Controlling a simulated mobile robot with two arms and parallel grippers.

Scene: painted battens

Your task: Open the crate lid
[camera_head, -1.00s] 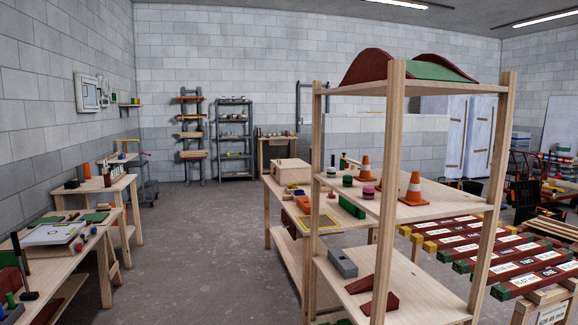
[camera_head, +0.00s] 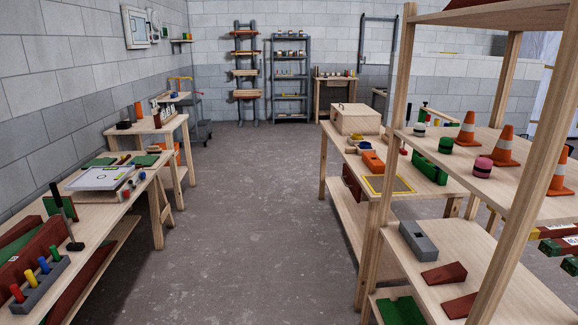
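A light wooden crate (camera_head: 356,119) with a flat lid stands at the far end of a wooden table in the middle right. Its lid (camera_head: 355,108) looks shut, and a small dark handle or latch seems to show at its top left edge. The crate is some way off, beyond the shelf unit. Neither of my grippers shows in the head view.
A tall wooden shelf unit (camera_head: 400,120) with cones and blocks stands close on the right. The crate's table (camera_head: 420,186) also holds an orange block and a green box (camera_head: 430,168). Workbenches (camera_head: 100,215) line the left. The grey floor (camera_head: 240,220) between is clear.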

